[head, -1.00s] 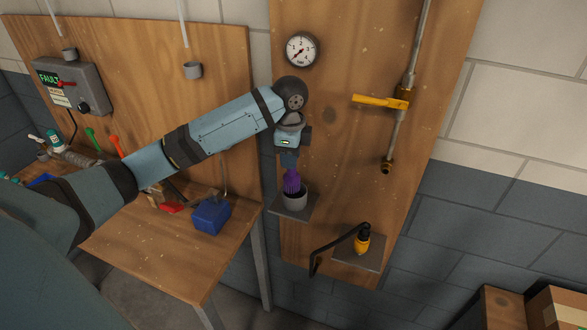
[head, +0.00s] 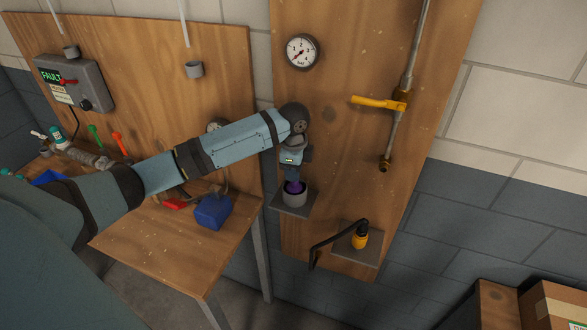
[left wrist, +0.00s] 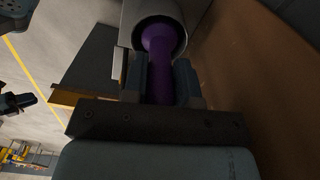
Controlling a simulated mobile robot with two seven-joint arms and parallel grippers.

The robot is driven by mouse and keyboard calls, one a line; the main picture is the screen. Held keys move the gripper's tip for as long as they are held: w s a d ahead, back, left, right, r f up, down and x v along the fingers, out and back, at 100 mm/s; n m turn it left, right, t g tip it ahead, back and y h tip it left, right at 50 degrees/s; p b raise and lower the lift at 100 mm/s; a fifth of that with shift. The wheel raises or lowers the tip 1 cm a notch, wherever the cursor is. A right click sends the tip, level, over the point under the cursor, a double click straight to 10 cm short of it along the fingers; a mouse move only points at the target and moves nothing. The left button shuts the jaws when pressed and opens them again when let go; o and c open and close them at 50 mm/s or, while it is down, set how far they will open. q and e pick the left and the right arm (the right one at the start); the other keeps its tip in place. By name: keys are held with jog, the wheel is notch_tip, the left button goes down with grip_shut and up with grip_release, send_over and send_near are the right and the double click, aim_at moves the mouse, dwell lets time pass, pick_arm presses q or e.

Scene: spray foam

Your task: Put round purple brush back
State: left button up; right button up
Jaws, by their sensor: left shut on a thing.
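The round purple brush (head: 294,187) stands in the grey cup (head: 294,199) on a small shelf of the wooden board. Only a little purple shows above the cup's rim in the head view. My left gripper (head: 291,175) is right above the cup, pointing down, shut on the brush. In the left wrist view the purple brush (left wrist: 161,70) lies between the two fingers (left wrist: 161,85), with its far end inside the round grey cup (left wrist: 150,14). The brush's lower end is hidden in the cup. My right gripper is not in view.
A yellow-and-black tool (head: 360,236) with a bent black arm sits on a lower shelf to the right. A yellow-handled valve (head: 378,103) and a gauge (head: 302,51) are on the board. A blue box (head: 213,211) stands on the workbench (head: 170,255) at left.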

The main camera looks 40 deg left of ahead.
pick_arm(q)
jog(key=o, duration=0.9)
notch_tip(320, 180, up, 8)
jog(key=shift+f+b, duration=0.15)
jog(key=shift+b, duration=0.6)
jog(key=shift+f, duration=0.1)
